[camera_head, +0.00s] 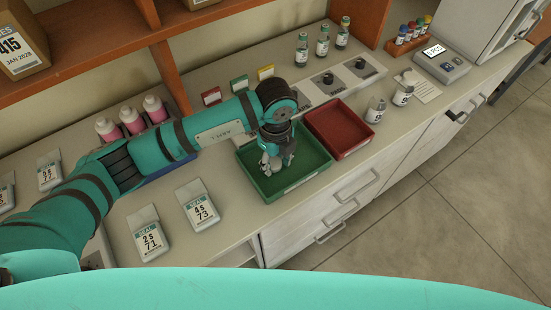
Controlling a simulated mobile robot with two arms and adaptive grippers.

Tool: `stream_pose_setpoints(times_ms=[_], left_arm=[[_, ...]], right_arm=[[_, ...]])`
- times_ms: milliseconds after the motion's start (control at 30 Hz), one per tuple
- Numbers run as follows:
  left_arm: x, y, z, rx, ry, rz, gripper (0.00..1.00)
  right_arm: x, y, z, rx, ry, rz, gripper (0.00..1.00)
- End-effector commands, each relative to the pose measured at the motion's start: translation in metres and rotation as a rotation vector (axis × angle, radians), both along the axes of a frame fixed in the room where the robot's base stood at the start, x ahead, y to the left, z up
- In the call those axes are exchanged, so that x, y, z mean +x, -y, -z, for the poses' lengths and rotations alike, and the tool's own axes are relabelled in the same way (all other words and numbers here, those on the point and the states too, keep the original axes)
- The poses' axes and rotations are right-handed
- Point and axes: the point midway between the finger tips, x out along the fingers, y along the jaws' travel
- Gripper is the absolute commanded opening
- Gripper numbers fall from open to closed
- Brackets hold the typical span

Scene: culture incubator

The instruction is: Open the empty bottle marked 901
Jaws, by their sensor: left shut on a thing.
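My left arm comes in from the left, and its gripper (277,163) points down inside the green tray (310,178). The gripper is shut on a small pale object, mostly hidden by the fingers; I cannot tell what it is. Three small capped bottles stand at the back: one (302,50), a second (323,42) and a third (342,34). Two white-topped bottles, one (375,110) and another (402,95), stand right of the red tray. No label is readable as 901. My right gripper is not in view.
The red tray (367,140) adjoins the green tray and looks empty. Pink bottles (132,120) stand behind my arm. White labelled packs, one (198,205) and another (148,235), lie front left. A device (440,62) and a vial rack (407,40) are at the back right.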

Motion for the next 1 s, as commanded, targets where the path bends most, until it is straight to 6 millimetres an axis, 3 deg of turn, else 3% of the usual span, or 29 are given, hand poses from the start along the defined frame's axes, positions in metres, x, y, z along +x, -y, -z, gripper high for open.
stream_pose_setpoints(times_ms=[400, 433, 600, 1000], left_arm=[[0.000, 0.000, 0.012, -0.001, 0.001, 0.001, 0.00], [0.000, 0.000, 0.012, -0.001, 0.001, 0.001, 0.40], [0.000, 0.000, 0.011, -0.001, 0.001, 0.001, 0.62], [0.001, 0.001, 0.001, -0.001, 0.004, 0.001, 0.62]], right_arm=[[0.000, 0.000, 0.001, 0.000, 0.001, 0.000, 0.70], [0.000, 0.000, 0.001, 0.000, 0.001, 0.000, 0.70], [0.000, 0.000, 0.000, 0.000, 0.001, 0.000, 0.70], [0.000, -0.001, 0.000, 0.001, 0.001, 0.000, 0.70]])
